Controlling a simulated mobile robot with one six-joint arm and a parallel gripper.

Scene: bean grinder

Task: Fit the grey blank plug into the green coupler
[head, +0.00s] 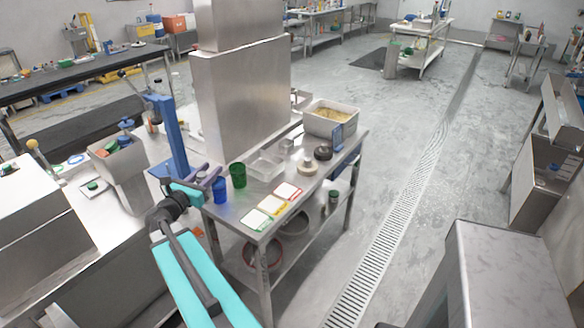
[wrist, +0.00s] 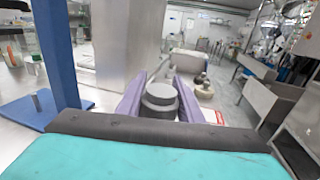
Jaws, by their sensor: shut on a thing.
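My gripper (head: 211,177) reaches over the left edge of the steel table in the head view. In the wrist view its two purple fingers (wrist: 160,92) are shut on the grey blank plug (wrist: 160,101), a stepped round piece held between them. The plug cannot be made out in the head view. A dark green open cylinder (head: 238,175) stands on the table just right of my gripper; I cannot tell whether it is the green coupler. A small green piece (head: 92,185) also lies on the bench at the left. No green coupler is clear in the wrist view.
A blue cylinder (head: 220,189) stands close to my gripper. A blue upright stand (head: 168,130) rises behind it, and a large steel housing (head: 242,100) stands beyond. Coloured cards (head: 271,206) lie at the front of the table (head: 225,215). A bin of beans (head: 331,118) is at the back.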

